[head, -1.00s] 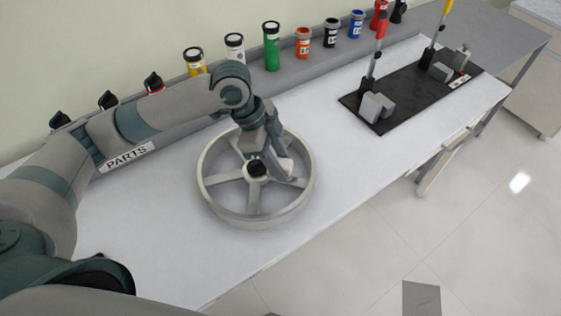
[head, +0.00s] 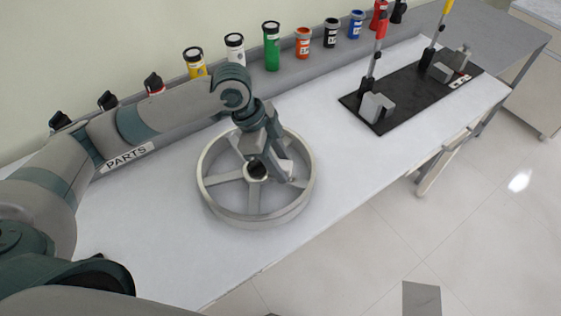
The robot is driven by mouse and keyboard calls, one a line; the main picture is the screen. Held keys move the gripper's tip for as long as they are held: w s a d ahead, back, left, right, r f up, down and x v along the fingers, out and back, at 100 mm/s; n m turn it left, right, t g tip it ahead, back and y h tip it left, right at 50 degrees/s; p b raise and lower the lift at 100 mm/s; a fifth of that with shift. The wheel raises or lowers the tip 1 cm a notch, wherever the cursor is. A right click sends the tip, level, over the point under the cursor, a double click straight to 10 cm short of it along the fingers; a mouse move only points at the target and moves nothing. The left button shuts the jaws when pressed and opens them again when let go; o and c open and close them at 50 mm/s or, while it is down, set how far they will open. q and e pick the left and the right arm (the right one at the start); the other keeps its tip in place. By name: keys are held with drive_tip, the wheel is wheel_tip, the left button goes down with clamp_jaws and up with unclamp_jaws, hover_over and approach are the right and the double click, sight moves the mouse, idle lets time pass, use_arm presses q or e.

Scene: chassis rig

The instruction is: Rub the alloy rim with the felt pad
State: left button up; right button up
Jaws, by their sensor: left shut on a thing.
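The alloy rim (head: 254,200) is a grey five-spoke wheel lying flat on the white table. My left gripper (head: 283,177) reaches down over the rim from above, its fingers pointing at the spokes right of the dark hub hole (head: 257,171). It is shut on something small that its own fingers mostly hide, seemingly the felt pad. I cannot tell whether the held thing touches the rim. My right gripper does not show.
A ledge behind the table holds yellow (head: 195,63), white, green (head: 271,46), orange, black and blue containers. A black board (head: 395,112) with upright red- and yellow-handled levers lies at the right. The white table between rim and board is clear.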

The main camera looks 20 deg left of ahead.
sight(301, 182)
use_arm(q)
drive_tip(key=shift+f, duration=0.65)
drive_tip(key=shift+d+r+p, duration=0.1)
drive_tip(key=shift+d+p, duration=0.35)
drive_tip(key=shift+d, duration=0.25)
drive_tip(key=shift+s+d+p, duration=0.1)
drive_tip(key=shift+d+p, duration=0.55)
drive_tip(key=shift+d, duration=0.65)
drive_tip(key=shift+p, duration=0.4)
drive_tip(key=shift+s+f, duration=0.1)
drive_tip(key=shift+f, duration=0.2)
